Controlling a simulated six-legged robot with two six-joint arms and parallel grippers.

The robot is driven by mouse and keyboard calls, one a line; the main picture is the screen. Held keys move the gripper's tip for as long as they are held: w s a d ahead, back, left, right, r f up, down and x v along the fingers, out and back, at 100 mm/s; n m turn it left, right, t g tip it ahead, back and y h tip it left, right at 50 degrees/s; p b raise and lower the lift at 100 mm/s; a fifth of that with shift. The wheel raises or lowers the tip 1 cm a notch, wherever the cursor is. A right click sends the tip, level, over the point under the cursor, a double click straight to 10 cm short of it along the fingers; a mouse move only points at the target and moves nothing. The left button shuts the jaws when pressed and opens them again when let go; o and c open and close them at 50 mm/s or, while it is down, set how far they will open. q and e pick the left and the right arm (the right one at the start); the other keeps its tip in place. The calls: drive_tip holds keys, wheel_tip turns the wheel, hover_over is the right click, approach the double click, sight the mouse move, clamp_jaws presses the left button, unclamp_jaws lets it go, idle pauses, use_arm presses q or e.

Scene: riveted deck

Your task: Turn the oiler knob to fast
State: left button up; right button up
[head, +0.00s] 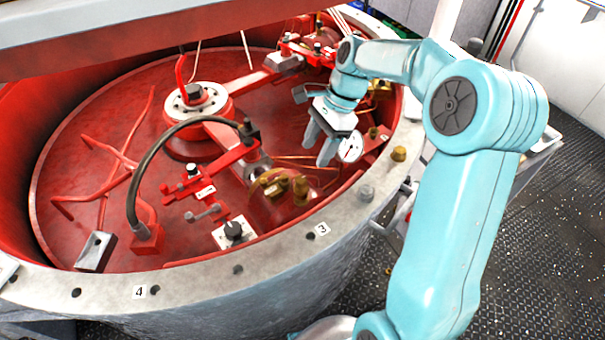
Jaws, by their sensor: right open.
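I cannot tell for sure which part is the oiler knob, as no fast or slow marking is readable. A black knob on a white plate (233,233) sits inside the drum near its front rim. Another black knob (193,91) stands on a pale disc at the hub. My right gripper (318,147) is inside the drum on the right, pointing down, open and empty. It is apart from both black knobs, beside a white round dial gauge (351,148) and above and right of brass fittings (285,187). My left gripper is out of view.
The grey drum rim (190,277) curves around the red interior, with number plates 3 and 4. A curved dark hose (137,180) arches over the middle left. Red levers and brackets (210,185) crowd the centre. A pale slab (130,25) overhangs the top left.

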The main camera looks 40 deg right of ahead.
sight(302, 178)
drive_tip(key=x, duration=0.7)
drive_tip(key=shift+w+f, duration=0.15)
drive_tip(key=shift+f, duration=0.05)
drive_tip(key=shift+a+f, duration=0.3)
drive_tip(key=shift+f, duration=0.2)
drive_tip(key=shift+w+f, duration=0.15)
drive_tip(key=shift+w, duration=0.05)
drive_tip(key=shift+s, duration=0.1)
drive_tip(key=shift+c, duration=1.3)
drive_tip(key=c, duration=0.8)
